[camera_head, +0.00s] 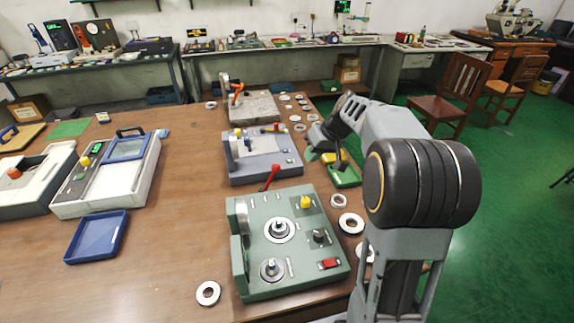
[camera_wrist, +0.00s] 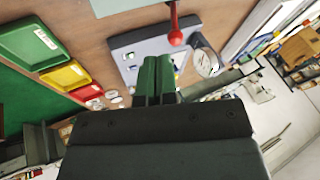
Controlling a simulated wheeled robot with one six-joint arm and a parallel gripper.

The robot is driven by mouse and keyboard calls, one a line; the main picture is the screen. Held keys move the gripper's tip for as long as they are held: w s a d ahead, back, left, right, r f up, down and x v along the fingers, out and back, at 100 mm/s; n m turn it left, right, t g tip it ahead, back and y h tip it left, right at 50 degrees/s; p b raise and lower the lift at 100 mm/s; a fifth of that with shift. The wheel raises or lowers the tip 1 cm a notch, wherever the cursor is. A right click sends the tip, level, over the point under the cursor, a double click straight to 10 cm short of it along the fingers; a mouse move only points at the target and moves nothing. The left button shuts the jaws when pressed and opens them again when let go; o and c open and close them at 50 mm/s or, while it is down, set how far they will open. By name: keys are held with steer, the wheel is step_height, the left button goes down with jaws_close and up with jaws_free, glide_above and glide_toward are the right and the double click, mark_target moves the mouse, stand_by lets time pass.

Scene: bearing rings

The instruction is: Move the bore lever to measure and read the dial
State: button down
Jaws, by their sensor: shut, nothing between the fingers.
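A green gauge station (camera_head: 290,243) stands at the front of the bench. A red-knobbed lever (camera_head: 271,176) rises at its back edge. Behind it is a blue-grey fixture (camera_head: 262,167) with a yellow knob. My gripper (camera_head: 312,154) is right of this fixture, partly hidden by my arm. In the wrist view my gripper (camera_wrist: 157,62) is shut and empty. Just beyond its green fingertips is a blue-grey plate (camera_wrist: 128,52) with a round white dial (camera_wrist: 205,62); its reading is too small to tell. A red lever knob (camera_wrist: 175,38) shows above the fingertips, apparently apart from them. I cannot tell which fixture carries it.
Metal rings lie right of the station, including one ring (camera_head: 351,223), and another lies front left (camera_head: 208,293). Coloured trays include a yellow tray (camera_wrist: 63,76). A stone block fixture (camera_head: 252,107) stands farther back. A blue tray (camera_head: 97,237) lies left; bench between is clear.

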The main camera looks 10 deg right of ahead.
steer(key=w+d+f+y, duration=0.1)
steer(key=w+d+f, duration=0.1)
steer(key=w+d, duration=0.2)
steer(key=shift+w+d+n+t+y, duration=0.15)
steer(key=shift+w+n+t+y, duration=0.2)
steer(key=shift+w, duration=0.75)
steer(key=shift+f, duration=0.15)
steer(key=w+a+f+p, duration=0.2)
steer(key=a+f, duration=0.5)
steer(key=a, duration=0.2)
steer(key=shift+w+a+f, duration=0.2)
steer(key=shift+w, duration=0.05)
